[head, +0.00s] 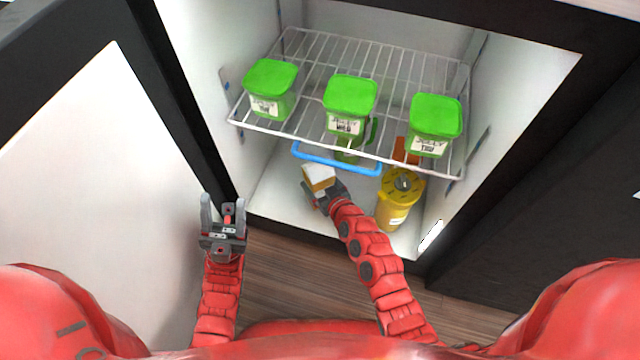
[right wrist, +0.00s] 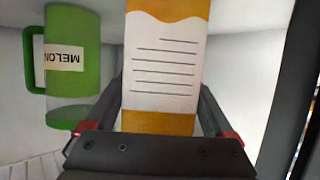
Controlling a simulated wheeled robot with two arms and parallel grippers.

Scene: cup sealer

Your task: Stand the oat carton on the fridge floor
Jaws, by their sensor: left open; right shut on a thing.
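The oat carton (head: 320,176), white with orange-yellow bands, is inside the lower part of the fridge, under the wire shelf's front edge. My right gripper (head: 323,198) is shut on it. In the right wrist view the carton (right wrist: 165,70) fills the space between the fingers, with its lined white label facing the camera. Whether its base touches the fridge floor (head: 275,195) cannot be told. My left gripper (head: 223,212) is open and empty, outside the fridge by the left side of the opening.
A yellow lidded container (head: 396,205) stands right of the carton. A green melon pitcher (right wrist: 72,90) is close beside it. A blue bar (head: 335,160) and a brown-orange item (head: 405,150) are behind. The wire shelf (head: 300,131) above holds green-lidded jelly tubs (head: 349,95). The floor's left front is clear.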

